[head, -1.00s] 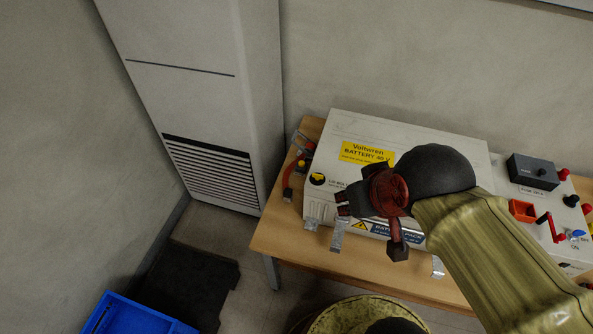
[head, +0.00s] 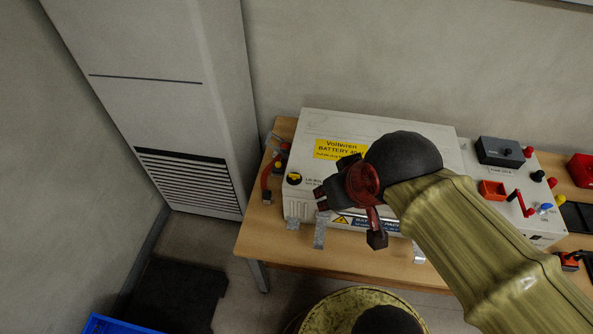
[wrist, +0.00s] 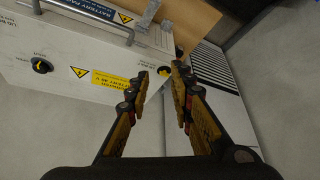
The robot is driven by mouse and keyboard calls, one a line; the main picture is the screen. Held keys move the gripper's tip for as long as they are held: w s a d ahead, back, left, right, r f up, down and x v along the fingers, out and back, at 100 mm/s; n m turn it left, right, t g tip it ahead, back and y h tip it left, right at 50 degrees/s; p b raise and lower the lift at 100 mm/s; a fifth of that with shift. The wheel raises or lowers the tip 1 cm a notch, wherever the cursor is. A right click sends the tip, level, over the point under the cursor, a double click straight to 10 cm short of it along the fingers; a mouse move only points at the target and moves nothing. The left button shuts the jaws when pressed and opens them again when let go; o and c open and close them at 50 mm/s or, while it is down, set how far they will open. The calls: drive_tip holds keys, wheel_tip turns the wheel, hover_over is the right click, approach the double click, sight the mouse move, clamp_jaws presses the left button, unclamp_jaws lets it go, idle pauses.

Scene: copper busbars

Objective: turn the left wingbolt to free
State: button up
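The left wingbolt (head: 293,179) is a yellow piece on a round black base, at the left end of the white battery box (head: 395,128)'s top.
The wooden table (head: 340,257) carries the box. A panel with a red crank (head: 522,203) stands right. A vented cabinet (head: 190,180) stands at left.

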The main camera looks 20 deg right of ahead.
drive_tip(key=p, duration=0.2)
drive_tip(key=m+g+y+p, duration=0.35)
drive_tip(key=m+p, duration=1.15)
drive_tip(key=m, duration=0.9)
approach(298, 175)
drive_tip(key=shift+y, duration=0.25)
drive_tip(key=shift+w+b+x, duration=0.15)
drive_tip(key=shift+b+x, duration=0.55)
drive_tip(key=shift+x, duration=1.45)
drive_tip(key=shift+w+b+x, duration=0.15)
drive_tip(key=shift+b+x, duration=0.5)
drive_tip(key=shift+x, duration=1.5)
drive_tip(key=shift+r, duration=0.15)
drive_tip(key=shift+c, duration=1.2)
clamp_jaws()
